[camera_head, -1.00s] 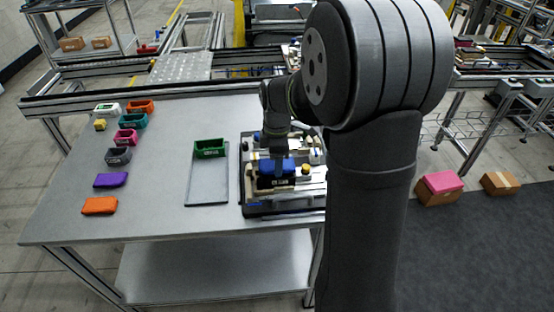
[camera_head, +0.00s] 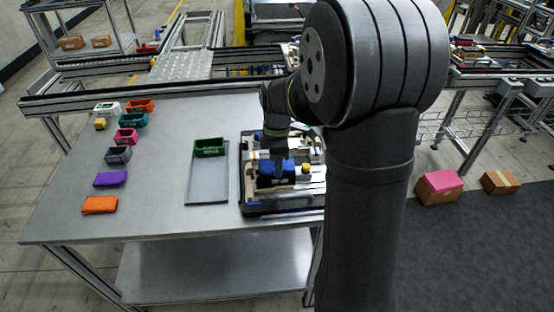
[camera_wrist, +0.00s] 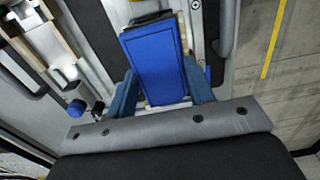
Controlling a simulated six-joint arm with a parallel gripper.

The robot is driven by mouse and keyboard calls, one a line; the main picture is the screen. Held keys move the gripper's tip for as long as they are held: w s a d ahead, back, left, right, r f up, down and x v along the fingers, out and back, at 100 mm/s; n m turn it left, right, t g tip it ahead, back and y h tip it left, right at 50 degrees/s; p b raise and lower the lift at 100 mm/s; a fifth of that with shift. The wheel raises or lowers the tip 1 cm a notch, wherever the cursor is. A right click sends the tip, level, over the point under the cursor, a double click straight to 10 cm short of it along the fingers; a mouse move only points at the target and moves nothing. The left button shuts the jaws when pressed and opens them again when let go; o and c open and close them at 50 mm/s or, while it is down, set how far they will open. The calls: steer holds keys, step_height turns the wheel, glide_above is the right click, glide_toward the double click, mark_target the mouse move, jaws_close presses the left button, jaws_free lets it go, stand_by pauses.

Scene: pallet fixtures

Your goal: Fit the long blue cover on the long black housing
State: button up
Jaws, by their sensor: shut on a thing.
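The long blue cover (camera_wrist: 152,50) is between the two blue fingers of my gripper (camera_wrist: 160,72), which is shut on its sides. In the head view the blue cover (camera_head: 267,169) lies level on top of the long black housing (camera_head: 275,182) in the fixture, with my gripper (camera_head: 280,164) pointing down onto it. A dark edge of the housing (camera_wrist: 150,18) shows past the cover's far end in the wrist view. The cover hides most of the housing, and I cannot tell whether it is fully seated.
The pallet fixture (camera_head: 250,208) holds light blocks and small knobs close around the housing. A grey tray (camera_head: 206,190) with a green housing (camera_head: 209,148) lies to its left. Several coloured parts, including an orange cover (camera_head: 99,204), line the table's left side. The table between is clear.

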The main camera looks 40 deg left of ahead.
steer(key=shift+f, duration=0.4)
stand_by(0.3)
steer(key=o, duration=1)
steer(key=shift+o, duration=0.2)
step_height(320, 180, up, 18)
steer(key=shift+f, duration=0.25)
steer(key=shift+f, duration=0.1)
step_height(320, 180, down, 17)
steer(key=shift+f, duration=0.2)
steer(key=shift+r, duration=0.15)
